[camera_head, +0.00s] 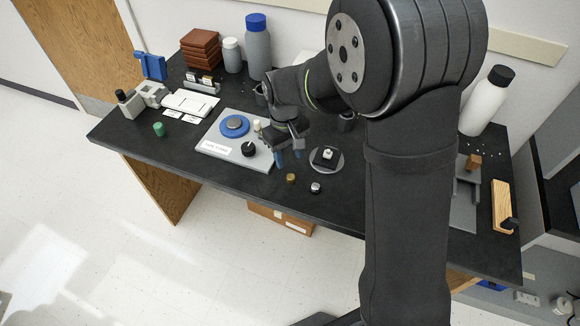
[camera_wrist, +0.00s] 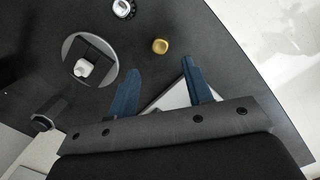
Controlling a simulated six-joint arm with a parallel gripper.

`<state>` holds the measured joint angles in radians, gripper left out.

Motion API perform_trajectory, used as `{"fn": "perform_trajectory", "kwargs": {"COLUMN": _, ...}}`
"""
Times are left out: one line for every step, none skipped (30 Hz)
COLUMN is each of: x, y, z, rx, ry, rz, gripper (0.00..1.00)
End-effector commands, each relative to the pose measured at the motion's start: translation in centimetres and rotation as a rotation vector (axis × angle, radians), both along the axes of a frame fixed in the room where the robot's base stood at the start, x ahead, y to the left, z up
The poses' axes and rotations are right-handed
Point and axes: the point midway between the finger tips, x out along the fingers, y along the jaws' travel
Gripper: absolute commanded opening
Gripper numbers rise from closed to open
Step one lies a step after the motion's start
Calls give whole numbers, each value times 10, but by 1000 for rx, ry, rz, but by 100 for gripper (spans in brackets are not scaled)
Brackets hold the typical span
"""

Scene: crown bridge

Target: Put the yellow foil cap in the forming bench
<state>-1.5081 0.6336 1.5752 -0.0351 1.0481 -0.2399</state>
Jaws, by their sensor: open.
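The yellow foil cap (camera_head: 291,178) stands on the black table top near its front edge. It also shows in the wrist view (camera_wrist: 160,46), beyond my fingertips and between their lines. My gripper (camera_head: 288,158) is open and empty, its blue fingers behind the cap in the head view. In the wrist view, my gripper (camera_wrist: 160,68) has its two fingers spread apart. I cannot tell for sure which fixture is the forming bench. A grey board (camera_head: 206,147) with a blue disc (camera_head: 235,126) and a label lies left of my gripper.
A round grey plate (camera_head: 338,167) with a black block and white piece is right of my gripper. A small silver-and-black piece (camera_head: 315,187) stands right of the cap. A green cap (camera_head: 159,129) is far left. Bottles (camera_head: 258,50) stand behind. The table's front edge is close.

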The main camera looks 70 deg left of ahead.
Motion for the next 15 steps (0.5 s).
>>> {"fn": "perform_trajectory", "kwargs": {"x": 0, "y": 2, "z": 11, "rx": 4, "ry": 0, "rz": 0, "gripper": 46}}
{"fn": "perform_trajectory", "kwargs": {"x": 0, "y": 2, "z": 16, "rx": 3, "ry": 0, "rz": 0, "gripper": 46}}
{"fn": "perform_trajectory", "kwargs": {"x": -1, "y": 3, "z": 23, "rx": 3, "ry": 0, "rz": 0, "gripper": 46}}
{"fn": "perform_trajectory", "kwargs": {"x": -1, "y": 4, "z": 27, "rx": 2, "ry": -1, "rz": 0, "gripper": 46}}
{"fn": "perform_trajectory", "kwargs": {"x": -1, "y": 4, "z": 31, "rx": 1, "ry": -1, "rz": 0, "gripper": 46}}
{"fn": "perform_trajectory", "kwargs": {"x": -1, "y": 5, "z": 35, "rx": 2, "ry": -1, "rz": 0, "gripper": 46}}
{"fn": "perform_trajectory", "kwargs": {"x": -1, "y": 5, "z": 38, "rx": 1, "ry": -1, "rz": 0, "gripper": 46}}
{"fn": "perform_trajectory", "kwargs": {"x": -1, "y": 5, "z": 40, "rx": 0, "ry": 0, "rz": 0, "gripper": 46}}
{"fn": "perform_trajectory", "kwargs": {"x": -1, "y": 5, "z": 43, "rx": 0, "ry": 0, "rz": 0, "gripper": 46}}
{"fn": "perform_trajectory", "kwargs": {"x": -1, "y": 5, "z": 44, "rx": -1, "ry": 0, "rz": 0, "gripper": 46}}
{"fn": "perform_trajectory", "kwargs": {"x": -1, "y": 5, "z": 45, "rx": -1, "ry": 0, "rz": 0, "gripper": 46}}
{"fn": "perform_trajectory", "kwargs": {"x": -1, "y": 5, "z": 46, "rx": -1, "ry": 0, "rz": 0, "gripper": 46}}
{"fn": "perform_trajectory", "kwargs": {"x": -1, "y": 5, "z": 46, "rx": -1, "ry": 0, "rz": 0, "gripper": 46}}
{"fn": "perform_trajectory", "kwargs": {"x": -1, "y": 5, "z": 46, "rx": -1, "ry": 0, "rz": 0, "gripper": 46}}
{"fn": "perform_trajectory", "kwargs": {"x": -1, "y": 5, "z": 46, "rx": -1, "ry": 0, "rz": 0, "gripper": 46}}
